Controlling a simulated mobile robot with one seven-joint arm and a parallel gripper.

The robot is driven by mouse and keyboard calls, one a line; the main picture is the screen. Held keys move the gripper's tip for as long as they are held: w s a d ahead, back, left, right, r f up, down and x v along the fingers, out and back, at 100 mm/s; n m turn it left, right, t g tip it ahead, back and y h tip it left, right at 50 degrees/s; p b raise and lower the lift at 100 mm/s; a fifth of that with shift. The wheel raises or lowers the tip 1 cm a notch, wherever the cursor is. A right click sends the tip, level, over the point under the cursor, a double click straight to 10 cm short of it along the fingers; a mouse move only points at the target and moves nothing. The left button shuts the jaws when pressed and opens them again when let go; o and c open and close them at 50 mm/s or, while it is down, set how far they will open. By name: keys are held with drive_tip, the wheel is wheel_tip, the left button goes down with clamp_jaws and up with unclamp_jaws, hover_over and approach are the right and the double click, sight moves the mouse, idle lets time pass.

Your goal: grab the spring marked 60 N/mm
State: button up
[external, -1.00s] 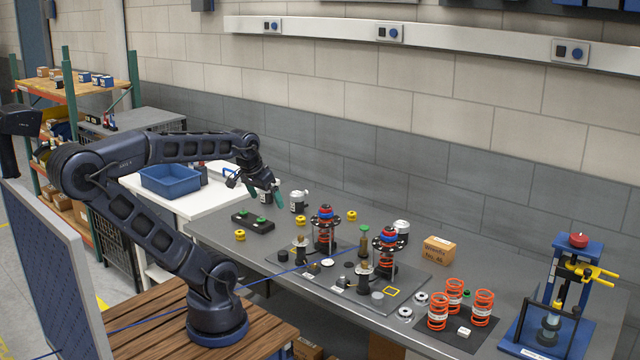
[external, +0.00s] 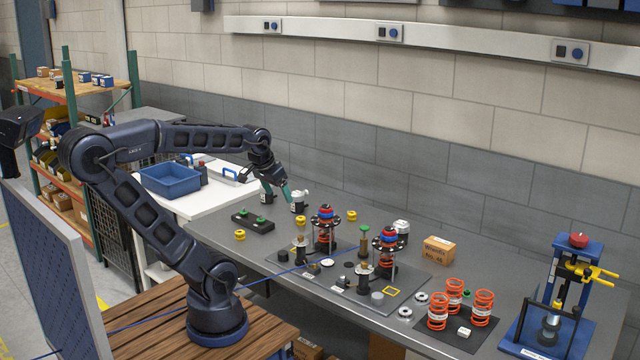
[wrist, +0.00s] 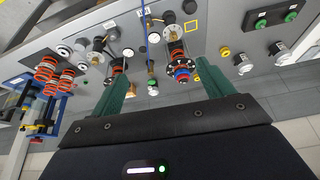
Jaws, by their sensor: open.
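Three orange coil springs stand on a dark mat (external: 466,338) at the right of the bench: a left one (external: 437,311), a back one (external: 455,292) and a right one (external: 483,308). Each carries a pale label, too small to read, so I cannot tell which is 60 N/mm. In the wrist view the orange springs (wrist: 46,70) show at the left. My gripper (external: 277,193) has green fingers and is open and empty. It is above the back left of the bench, far from the springs. Its fingers also show in the wrist view (wrist: 160,85).
Two fixtures with red and blue tops, one at left (external: 325,228) and one at right (external: 388,252), stand mid-bench between my gripper and the springs. A cardboard box (external: 439,250) is behind the springs. A blue press (external: 552,300) stands to their right.

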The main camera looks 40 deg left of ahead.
drive_tip(key=w+d+m+h, duration=0.1)
drive_tip(key=w+d+m, duration=0.2)
drive_tip(key=w+d, duration=1)
drive_tip(key=m+g+h, duration=0.1)
drive_tip(key=m+h, duration=0.3)
drive_tip(key=m, duration=0.3)
approach(478, 292)
drive_tip(key=x, duration=0.9)
drive_tip(key=shift+s+d+f, duration=0.1)
drive_tip(key=shift+d+f, duration=0.05)
drive_tip(key=shift+d, duration=0.1)
drive_tip(key=shift+s+x, duration=0.2)
drive_tip(key=shift+x, duration=1.1)
drive_tip(key=shift+s+x, duration=0.15)
drive_tip(key=shift+x, duration=1.15)
drive_tip(key=shift+f, duration=0.1)
